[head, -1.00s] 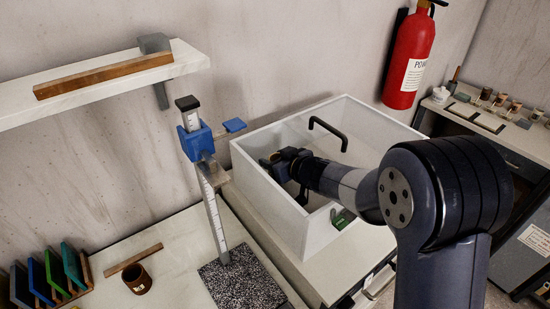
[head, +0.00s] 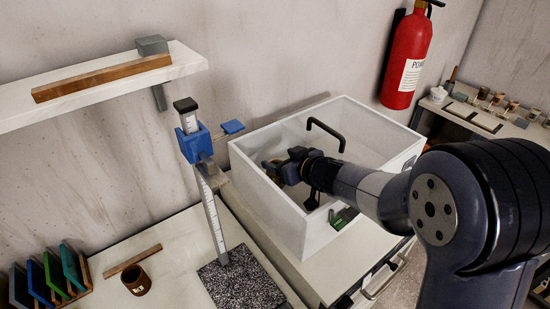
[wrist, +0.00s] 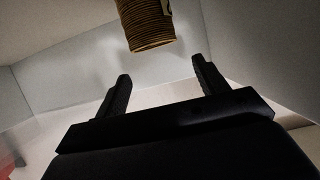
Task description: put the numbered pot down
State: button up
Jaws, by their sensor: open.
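A brown ribbed pot (wrist: 150,28) with a pale label at its edge stands just beyond my fingertips in the wrist view, apart from them; its top is cut off by the frame. In the head view it is a small brownish patch inside the white open box, mostly hidden by my gripper (head: 281,172). My gripper is open and empty, its two fingers (wrist: 163,78) spread in the wrist view. The label cannot be read. Another brown pot (head: 137,281) with a pale marked label stands upright on the table at lower left.
A wooden strip (head: 132,261) and coloured upright tiles (head: 50,275) lie farther left.

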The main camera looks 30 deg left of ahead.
jog(key=shift+v, duration=1.6)
jog(key=shift+a, duration=0.1)
jog(key=shift+c, duration=0.6)
